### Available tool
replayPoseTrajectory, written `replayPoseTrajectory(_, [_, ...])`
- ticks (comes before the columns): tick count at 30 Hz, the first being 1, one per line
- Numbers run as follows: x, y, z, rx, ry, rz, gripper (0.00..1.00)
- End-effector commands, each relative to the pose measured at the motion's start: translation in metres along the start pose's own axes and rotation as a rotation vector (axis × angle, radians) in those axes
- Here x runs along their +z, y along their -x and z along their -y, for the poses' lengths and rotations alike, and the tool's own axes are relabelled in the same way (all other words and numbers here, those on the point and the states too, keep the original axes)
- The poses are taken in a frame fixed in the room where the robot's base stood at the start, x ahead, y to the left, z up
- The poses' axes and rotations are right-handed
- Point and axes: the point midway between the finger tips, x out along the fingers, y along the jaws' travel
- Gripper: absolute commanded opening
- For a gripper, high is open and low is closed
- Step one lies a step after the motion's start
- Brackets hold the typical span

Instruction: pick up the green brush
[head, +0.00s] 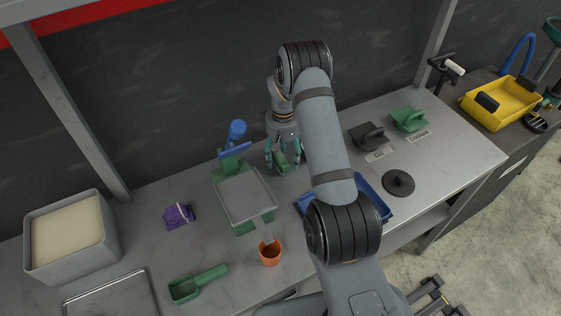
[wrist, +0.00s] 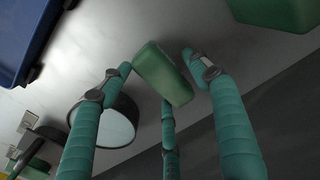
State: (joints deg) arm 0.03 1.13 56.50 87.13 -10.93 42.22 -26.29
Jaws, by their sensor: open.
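A green block-shaped thing (head: 281,160), which looks like the green brush, stands at the back of the bench. In the wrist view the green block (wrist: 163,75) lies between my fingertips, tilted. Its bristles cannot be made out. My gripper (head: 283,163) points down over it, with fingers on either side; in the wrist view the gripper (wrist: 160,70) is open with its teal fingers spread around the block. Gaps show beside the block, and I cannot tell whether any finger touches it.
A green stand with a grey tray (head: 244,197) is close on the left. A blue tray (head: 372,195) lies partly behind my arm. An orange cup (head: 270,254) and green scoop (head: 197,283) are in front.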

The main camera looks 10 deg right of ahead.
Motion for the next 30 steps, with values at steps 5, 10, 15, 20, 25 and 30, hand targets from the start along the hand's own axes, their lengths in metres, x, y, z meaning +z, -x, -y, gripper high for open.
replayPoseTrajectory(5, [0.0001, -0.0025, 0.0001, 0.0, 0.001, 0.0, 0.61])
replayPoseTrajectory(10, [0.0001, -0.0041, 0.0001, 0.0, 0.001, 0.0, 0.61])
replayPoseTrajectory(15, [0.0002, -0.0044, 0.0001, 0.0, 0.001, 0.0, 0.61])
replayPoseTrajectory(20, [0.0002, -0.0041, 0.0001, 0.0, 0.001, 0.0, 0.61])
replayPoseTrajectory(25, [0.0001, -0.0041, 0.0001, 0.0, 0.0, 0.0, 0.54])
replayPoseTrajectory(30, [0.0001, -0.0041, 0.0001, 0.0, 0.0, 0.0, 0.44])
